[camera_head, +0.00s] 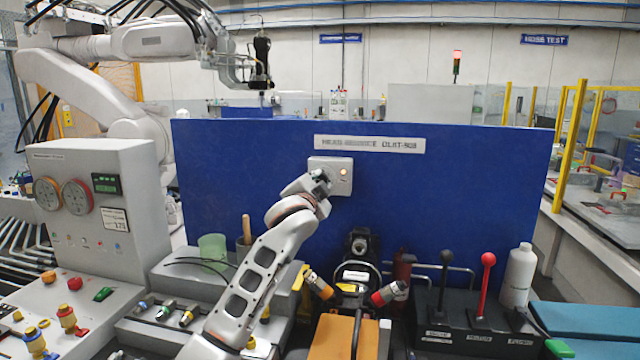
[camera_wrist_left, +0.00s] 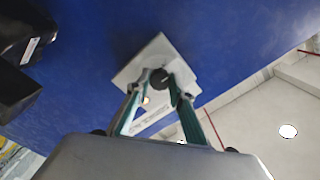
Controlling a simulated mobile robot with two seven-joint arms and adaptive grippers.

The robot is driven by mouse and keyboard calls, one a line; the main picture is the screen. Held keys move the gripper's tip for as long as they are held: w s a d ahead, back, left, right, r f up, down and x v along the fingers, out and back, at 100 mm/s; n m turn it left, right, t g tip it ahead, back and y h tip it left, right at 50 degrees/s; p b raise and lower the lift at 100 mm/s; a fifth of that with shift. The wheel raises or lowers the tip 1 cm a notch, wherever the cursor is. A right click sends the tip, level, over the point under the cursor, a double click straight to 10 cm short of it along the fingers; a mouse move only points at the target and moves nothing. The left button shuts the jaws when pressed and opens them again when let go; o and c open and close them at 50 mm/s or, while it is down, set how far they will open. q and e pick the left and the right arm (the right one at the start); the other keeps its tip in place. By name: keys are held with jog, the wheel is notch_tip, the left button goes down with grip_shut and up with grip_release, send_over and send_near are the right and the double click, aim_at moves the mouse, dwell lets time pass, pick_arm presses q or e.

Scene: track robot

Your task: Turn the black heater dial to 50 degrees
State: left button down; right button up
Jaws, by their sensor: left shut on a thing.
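The heater control is a pale square plate (camera_head: 343,178) on the blue upright panel, with a small orange light at its right side. My left gripper (camera_head: 322,178) is at the left part of the plate and hides the dial in the head view. In the left wrist view the black dial (camera_wrist_left: 159,78) shows between the two green fingertips of my left gripper (camera_wrist_left: 158,88), which are shut on it. The plate (camera_wrist_left: 152,62) lies behind the fingers. The dial's marks are too small to read. My right gripper is not in view.
The blue panel (camera_head: 450,180) stands behind a cluttered bench. Below the plate are a black device (camera_head: 361,245) and red and black levers (camera_head: 485,280). A white bottle (camera_head: 519,275) stands at right. A grey box with gauges (camera_head: 100,200) stands at left.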

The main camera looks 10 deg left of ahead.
pick_arm(q)
jog(key=m, duration=2.7)
jog(key=shift+m, duration=0.7)
jog(key=c, duration=1.8)
grip_release()
jog(key=shift+o, duration=0.2)
jog(key=s, duration=1.2)
